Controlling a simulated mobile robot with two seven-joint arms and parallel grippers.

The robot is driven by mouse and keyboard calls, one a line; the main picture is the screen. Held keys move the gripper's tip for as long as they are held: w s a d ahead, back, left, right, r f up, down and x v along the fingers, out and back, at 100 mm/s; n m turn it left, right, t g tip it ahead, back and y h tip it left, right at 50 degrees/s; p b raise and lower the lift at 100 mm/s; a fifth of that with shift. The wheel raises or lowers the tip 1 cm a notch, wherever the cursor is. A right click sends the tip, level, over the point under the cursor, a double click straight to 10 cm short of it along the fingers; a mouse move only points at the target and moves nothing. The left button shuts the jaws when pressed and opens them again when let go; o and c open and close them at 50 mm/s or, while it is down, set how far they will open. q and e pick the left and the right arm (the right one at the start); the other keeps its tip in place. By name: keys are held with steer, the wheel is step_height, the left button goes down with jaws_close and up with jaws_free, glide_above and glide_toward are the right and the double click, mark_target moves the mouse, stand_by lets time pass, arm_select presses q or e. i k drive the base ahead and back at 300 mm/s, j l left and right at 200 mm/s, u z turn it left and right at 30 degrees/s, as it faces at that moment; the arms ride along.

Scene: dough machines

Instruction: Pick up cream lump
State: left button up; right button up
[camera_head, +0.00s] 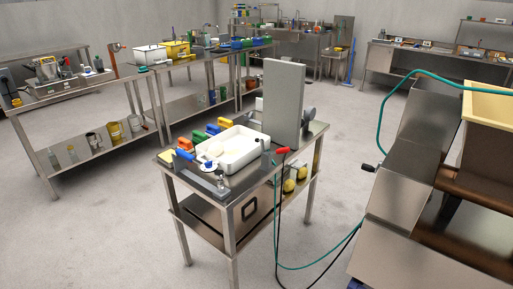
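A white tray (257,156) stands on the small steel table (247,183) in the middle of the view. Something pale cream (215,150) shows inside the tray near its left end; it is too small to tell if it is the cream lump. A flat pale yellow piece (167,157) lies at the table's left corner, outside the tray. Neither of my grippers is in view.
Blue, green and yellow handled tools (213,129) lie behind the tray. An upright grey panel (284,103) stands at the table's right. A steel machine (402,178) with a green hose stands at right. The floor (110,225) at left is clear.

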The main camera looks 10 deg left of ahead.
mark_target(216, 149)
steer(key=u, duration=0.75)
steer(key=z, duration=2)
steer(key=u, duration=2)
steer(key=i+j+z, duration=0.1)
steer(key=z, duration=0.4)
steer(key=j+z, duration=0.15)
steer(key=z, duration=0.35)
steer(key=i+j+z, duration=0.2)
steer(key=j+z, duration=0.2)
steer(key=j, duration=0.25)
steer(key=j+z, duration=0.2)
steer(key=j, duration=0.15)
steer(key=i, duration=0.05)
